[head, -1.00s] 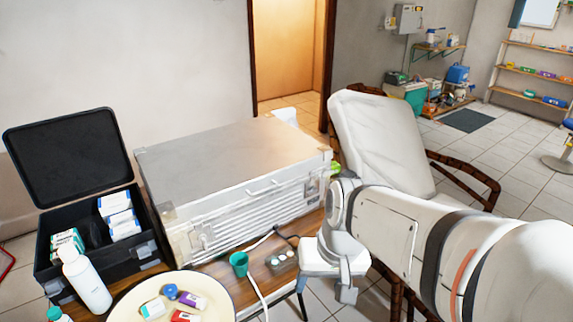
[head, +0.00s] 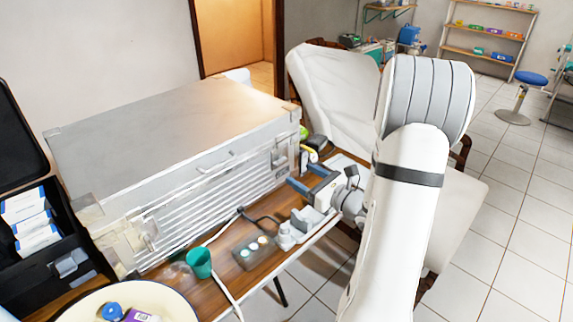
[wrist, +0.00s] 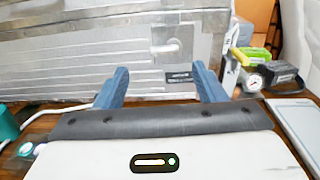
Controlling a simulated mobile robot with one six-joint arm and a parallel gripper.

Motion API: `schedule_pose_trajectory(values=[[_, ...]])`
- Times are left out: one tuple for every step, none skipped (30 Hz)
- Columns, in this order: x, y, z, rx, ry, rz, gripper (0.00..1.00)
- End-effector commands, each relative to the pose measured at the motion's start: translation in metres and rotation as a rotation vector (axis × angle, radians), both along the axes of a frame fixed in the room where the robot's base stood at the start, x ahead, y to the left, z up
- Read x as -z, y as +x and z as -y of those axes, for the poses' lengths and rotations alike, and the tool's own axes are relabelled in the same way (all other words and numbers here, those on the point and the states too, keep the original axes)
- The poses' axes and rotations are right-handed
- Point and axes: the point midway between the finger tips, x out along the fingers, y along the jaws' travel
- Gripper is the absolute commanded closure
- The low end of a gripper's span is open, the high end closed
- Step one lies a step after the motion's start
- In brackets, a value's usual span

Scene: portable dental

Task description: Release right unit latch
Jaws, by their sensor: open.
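The unit is a large silver metal case (head: 165,150) with a ribbed front, standing on the wooden table. Its right latch (head: 281,157) is on the front face near the right end. In the wrist view the latch (wrist: 170,47) shows as a small grey handle on a plate, with a dark label below it. My gripper (head: 305,178) is open and empty, its blue fingers pointing at the case front. In the wrist view the fingers (wrist: 160,67) are spread to either side of the latch and look short of it. The left latch (head: 143,236) is at the case's other end.
A black device with a gauge (wrist: 255,80) and a green-yellow item (wrist: 256,55) sit right of the fingers. A green cup (head: 199,263), a cable and a cream tray (head: 165,302) lie left. A reclined chair (head: 335,95) stands behind right.

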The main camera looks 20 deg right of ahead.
Motion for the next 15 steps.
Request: schedule_pose_trajectory(values=[[0.001,0.003,0.002,0.012,0.006,0.001,0.36],[0.001,0.006,0.002,0.015,0.007,0.001,0.36],[0.001,0.011,0.001,0.017,0.007,0.003,0.36],[0.001,0.014,0.000,0.018,0.007,0.003,0.36],[0.001,0.019,-0.002,0.019,0.005,0.002,0.36],[0.001,0.025,-0.004,0.019,0.005,0.002,0.36],[0.001,0.029,-0.005,0.021,0.004,0.003,0.36],[0.001,0.034,-0.007,0.021,0.004,0.003,0.36],[0.001,0.040,-0.009,0.022,0.005,0.002,0.36],[0.001,0.044,-0.010,0.024,0.005,0.002,0.36],[0.001,0.048,-0.012,0.024,0.005,0.001,0.36],[0.001,0.052,-0.013,0.025,0.005,0.001,0.36],[0.001,0.056,-0.014,0.027,0.005,0.002,0.36],[0.001,0.059,-0.015,0.027,0.005,0.002,0.36],[0.000,0.062,-0.016,0.027,0.005,0.002,0.36]])
